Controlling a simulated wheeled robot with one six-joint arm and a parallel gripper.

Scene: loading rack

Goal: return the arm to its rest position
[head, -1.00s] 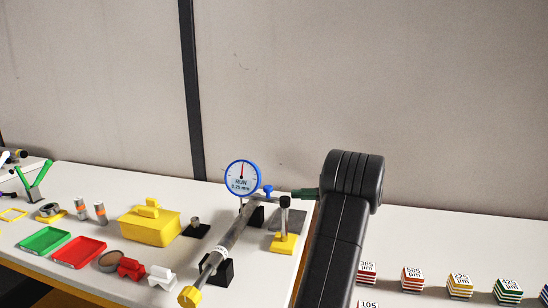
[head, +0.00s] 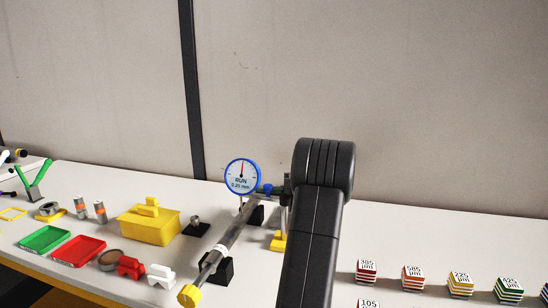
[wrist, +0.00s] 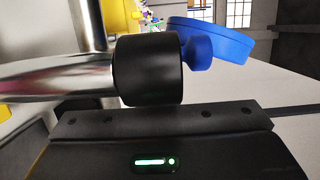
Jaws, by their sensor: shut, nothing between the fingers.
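My black arm (head: 315,215) rises in front of the bench in the head view and hides my gripper there. In the wrist view the dark body of my gripper (wrist: 160,122) with a green light fills the bottom; its fingertips are not clearly seen. It is shut and holds nothing. Just beyond it are a black collar (wrist: 148,70), a shiny metal rod (wrist: 55,75) and the blue dial gauge (wrist: 225,38). I cannot tell whether anything touches.
A steel tube with a yellow end (head: 189,295) lies on black supports left of the arm. A yellow box (head: 150,225), red tray (head: 78,251) and green tray (head: 45,239) sit further left. Several labelled stacks, one yellow (head: 460,282), stand at right. The wall is behind.

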